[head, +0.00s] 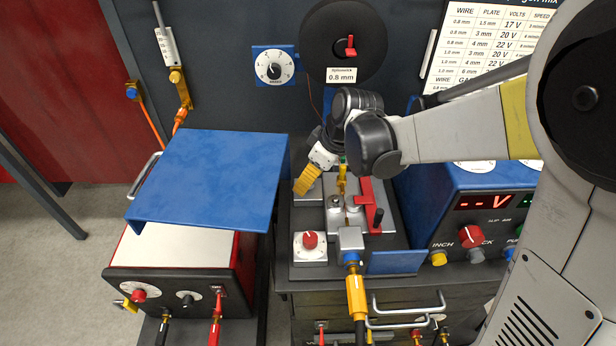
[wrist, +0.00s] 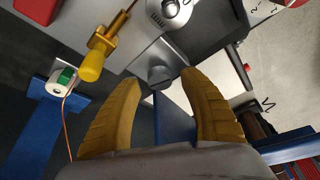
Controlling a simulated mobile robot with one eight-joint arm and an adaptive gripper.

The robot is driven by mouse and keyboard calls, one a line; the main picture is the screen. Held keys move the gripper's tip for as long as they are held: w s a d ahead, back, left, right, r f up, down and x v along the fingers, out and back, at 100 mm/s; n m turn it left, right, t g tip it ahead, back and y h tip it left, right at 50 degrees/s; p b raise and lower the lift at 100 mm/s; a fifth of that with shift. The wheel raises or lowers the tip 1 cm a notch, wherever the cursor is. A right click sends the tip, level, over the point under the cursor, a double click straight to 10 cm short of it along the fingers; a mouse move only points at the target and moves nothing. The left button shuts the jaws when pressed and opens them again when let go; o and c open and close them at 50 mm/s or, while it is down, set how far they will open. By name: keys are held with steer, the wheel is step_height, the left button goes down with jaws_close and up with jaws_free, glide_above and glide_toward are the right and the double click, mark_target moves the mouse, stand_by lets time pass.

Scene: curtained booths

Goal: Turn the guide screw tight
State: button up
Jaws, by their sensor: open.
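My gripper (head: 307,181) is low over the left side of the wire-feed plate in the head view. In the wrist view its two yellow fingers (wrist: 159,78) are spread and hold nothing. A dark grey round screw head (wrist: 160,77), which looks like the guide screw, shows between the fingertips. I cannot tell whether the fingers touch it, and I cannot make it out in the head view. A brass guide with a yellow knob (wrist: 91,66) lies left of the fingers; it also stands on the plate in the head view (head: 342,180).
A red lever (head: 366,193) stands on the plate, right of the guide. A blue raised cover (head: 205,175) is left of my gripper. A control box with a red knob (head: 310,240) is in front. A blue machine (head: 470,205) stands on the right.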

steer(key=shift+f, duration=0.2)
jaws_close()
stand_by(0.3)
steer(key=m+h, duration=0.1)
steer(key=m, duration=0.2)
steer(key=m+t, duration=0.1)
steer(key=m, duration=0.2)
steer(key=shift+a+t+h, duration=0.1)
steer(key=shift+t+h, duration=0.2)
steer(key=shift+h, duration=0.1)
steer(key=m+h, duration=0.1)
steer(key=m, duration=0.2)
steer(key=m+h, duration=0.1)
steer(key=m, duration=0.3)
steer(key=shift+p, duration=0.35)
steer(key=shift+t+h, duration=0.3)
steer(key=shift+r, duration=0.1)
